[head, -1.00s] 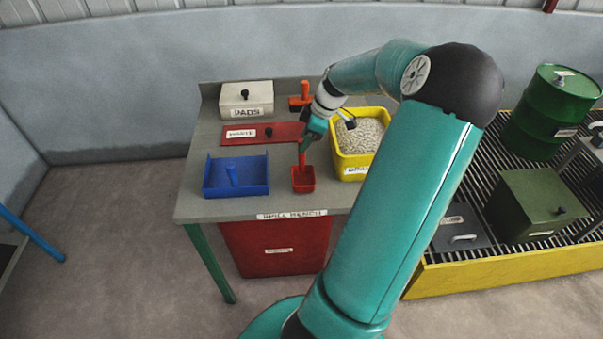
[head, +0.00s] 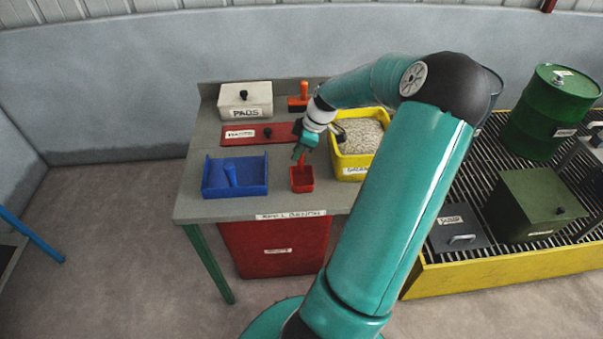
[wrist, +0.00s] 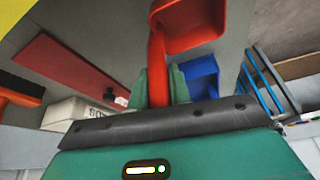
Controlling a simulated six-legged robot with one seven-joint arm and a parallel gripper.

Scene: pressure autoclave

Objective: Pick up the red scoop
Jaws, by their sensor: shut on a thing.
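The red scoop (head: 302,181) is on or just above the front middle of the bench, between the blue dustpan-like tray and the yellow bin; I cannot tell whether its bowl touches the bench. My gripper (head: 300,152) is above it, with the fingers around its handle. In the wrist view, the scoop's handle (wrist: 157,65) runs down between the green fingers of my gripper (wrist: 160,86), which is shut on it. The scoop's bowl is at the top of that view, partly cut off by the frame edge.
A blue tray (head: 212,188) lies left of the scoop. A yellow bin of granules (head: 345,163) stands close on its right. A red lid (head: 236,133), the white PADS box (head: 245,98) and an orange-handled tool (head: 303,90) are behind. The bench (head: 230,209) has some bare surface in front.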

